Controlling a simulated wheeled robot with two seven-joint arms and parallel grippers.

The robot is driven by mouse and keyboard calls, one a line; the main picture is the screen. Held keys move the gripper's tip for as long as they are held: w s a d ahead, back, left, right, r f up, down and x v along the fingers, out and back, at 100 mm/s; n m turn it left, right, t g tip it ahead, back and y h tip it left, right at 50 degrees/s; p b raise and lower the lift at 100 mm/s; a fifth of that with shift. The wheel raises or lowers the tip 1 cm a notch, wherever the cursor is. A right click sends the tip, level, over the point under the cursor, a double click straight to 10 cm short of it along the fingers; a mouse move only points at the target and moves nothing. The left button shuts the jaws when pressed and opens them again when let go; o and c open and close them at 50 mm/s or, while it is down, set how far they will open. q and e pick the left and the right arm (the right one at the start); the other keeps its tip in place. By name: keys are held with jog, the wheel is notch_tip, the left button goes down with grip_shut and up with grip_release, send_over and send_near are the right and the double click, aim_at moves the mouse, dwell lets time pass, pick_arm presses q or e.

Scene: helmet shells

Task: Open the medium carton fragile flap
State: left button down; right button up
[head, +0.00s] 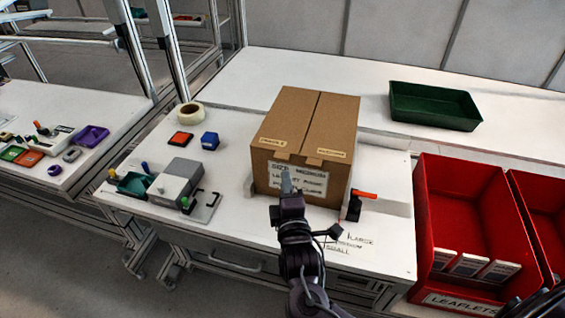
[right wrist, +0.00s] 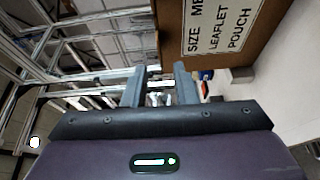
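The brown carton (head: 305,125) stands upright on the white bench, its two top flaps lying shut and meeting at a centre seam. Each flap bears a small label near its front edge, too small to read surely. The front label (head: 300,178) reads "SIZE MEDIUM" in part; in the right wrist view this label (right wrist: 212,35) shows "LEAFLET POUCH". My right gripper (head: 287,178) is in front of the carton's front face, below the flap edges. In the right wrist view its two fingers (right wrist: 159,82) are apart with nothing held. My left gripper is not in view.
A grey low block (head: 397,205) and an orange-handled tool (head: 357,204) stand right of the carton. A grey device (head: 175,183), blue block (head: 210,141) and tape roll (head: 190,114) lie left. A green tray (head: 434,105) is behind right; red bins (head: 465,215) stand at right.

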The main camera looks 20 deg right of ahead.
jog(key=w, duration=0.2)
jog(key=w+d+p, duration=0.1)
jog(key=w, duration=0.4)
jog(key=shift+w+d, duration=0.25)
jog(key=shift+c, duration=0.2)
grip_shut()
dwell(1.0)
